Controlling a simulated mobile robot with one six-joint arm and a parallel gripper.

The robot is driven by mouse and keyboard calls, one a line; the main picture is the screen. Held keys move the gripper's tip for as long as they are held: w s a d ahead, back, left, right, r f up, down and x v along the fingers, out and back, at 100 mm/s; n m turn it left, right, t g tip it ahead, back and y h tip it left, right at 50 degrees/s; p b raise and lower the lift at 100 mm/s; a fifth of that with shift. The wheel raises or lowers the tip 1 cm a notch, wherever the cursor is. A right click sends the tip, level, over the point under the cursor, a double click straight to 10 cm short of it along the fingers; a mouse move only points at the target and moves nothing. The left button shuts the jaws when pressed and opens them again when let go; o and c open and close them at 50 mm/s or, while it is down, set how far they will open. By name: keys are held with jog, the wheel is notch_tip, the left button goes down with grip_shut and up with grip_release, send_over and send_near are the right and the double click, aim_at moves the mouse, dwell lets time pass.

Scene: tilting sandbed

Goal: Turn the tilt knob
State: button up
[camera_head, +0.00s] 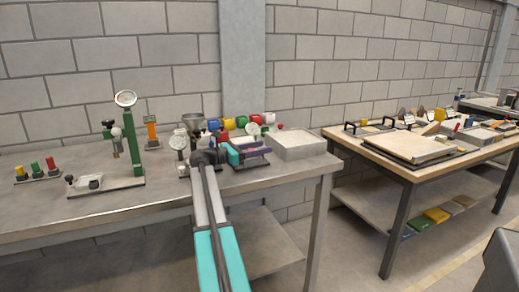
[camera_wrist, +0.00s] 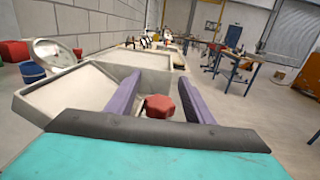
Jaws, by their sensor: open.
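A faceted red knob (camera_wrist: 160,106) shows in the wrist view, low between the two purple fingers of my gripper (camera_wrist: 161,77). The fingers are open, one on each side of the knob, with a gap visible on both sides. The knob's lower part is hidden behind the dark edge of my gripper. A pale sand tray (camera_wrist: 82,88) lies left of the fingers, its surface slanted in the view. In the head view my gripper (camera_head: 255,151) is over the right part of the grey bench, left of a grey box; I cannot make out the knob there.
The grey sand-filled box (camera_head: 300,149) stands at the bench's right end. A round dial gauge (camera_wrist: 53,52) is left of the tray. Colored containers (camera_head: 235,122) line the back. A green stand (camera_head: 131,140) is further left.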

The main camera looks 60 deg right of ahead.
jog(key=shift+r, duration=0.45)
jog(key=shift+s+a+r, duration=0.1)
jog(key=shift+a+r, duration=0.1)
jog(key=shift+r, duration=0.45)
jog(key=shift+s+a+r, duration=0.1)
jog(key=shift+a+r, duration=0.05)
jog(key=shift+r, duration=0.5)
jog(key=s+a+r, duration=0.1)
jog(key=s+a, duration=0.7)
jog(key=a, duration=0.4)
jog(key=shift+s+a+r, duration=0.2)
jog(key=shift+a+r, duration=0.05)
jog(key=shift+a, duration=0.15)
